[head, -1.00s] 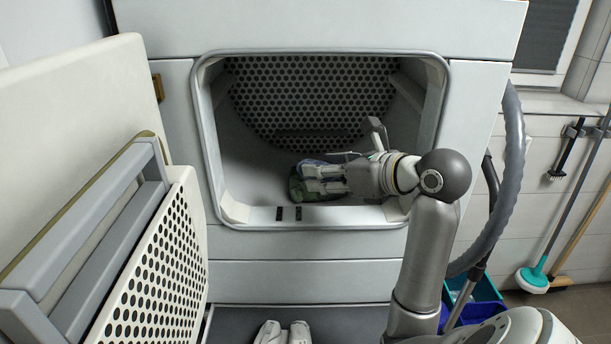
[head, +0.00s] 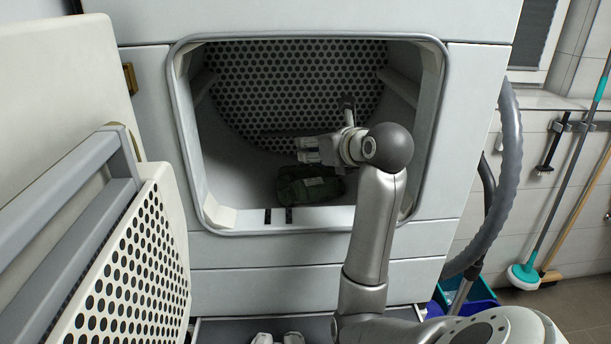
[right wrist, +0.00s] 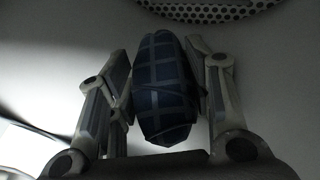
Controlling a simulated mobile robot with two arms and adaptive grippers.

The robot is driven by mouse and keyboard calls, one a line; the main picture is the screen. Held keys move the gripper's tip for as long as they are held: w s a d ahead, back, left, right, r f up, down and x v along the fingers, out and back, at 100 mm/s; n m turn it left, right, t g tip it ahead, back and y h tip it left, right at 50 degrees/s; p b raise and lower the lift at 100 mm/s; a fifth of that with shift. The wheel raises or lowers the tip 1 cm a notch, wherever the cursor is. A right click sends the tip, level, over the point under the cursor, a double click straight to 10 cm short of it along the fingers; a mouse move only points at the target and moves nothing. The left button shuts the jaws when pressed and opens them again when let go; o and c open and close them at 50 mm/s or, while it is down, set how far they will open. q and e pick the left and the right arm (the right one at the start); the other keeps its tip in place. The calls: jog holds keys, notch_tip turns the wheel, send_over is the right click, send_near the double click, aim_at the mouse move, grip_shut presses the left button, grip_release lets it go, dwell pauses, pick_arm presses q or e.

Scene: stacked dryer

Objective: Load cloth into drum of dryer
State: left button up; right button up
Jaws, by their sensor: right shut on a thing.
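The dryer drum (head: 235,165) is open in the head view, with its perforated back wall visible. My right gripper (head: 303,150) is inside the drum. In the right wrist view my right gripper (right wrist: 168,95) is shut on a dark blue checked cloth (right wrist: 164,85), bundled between its two fingers. This cloth is not clearly visible in the head view. A dark green cloth (head: 308,190) lies on the drum floor below the gripper.
The drum opening has a raised metal rim and front sill (head: 330,218). The open perforated door (head: 140,265) stands at the left. A grey hose (head: 500,190) hangs at the right, beside a blue and teal bucket (head: 465,300) and brushes on the wall.

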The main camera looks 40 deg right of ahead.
send_over(306, 187)
notch_tip(306, 187, down, 5)
jog(key=shift+s+f, duration=0.1)
jog(key=shift+s, duration=0.05)
jog(key=shift+f, duration=1.65)
jog(key=shift+f, duration=0.15)
jog(key=o, duration=1)
jog(key=shift+r+v, duration=0.2)
jog(key=shift+v, duration=5.8)
jog(key=shift+r, duration=0.1)
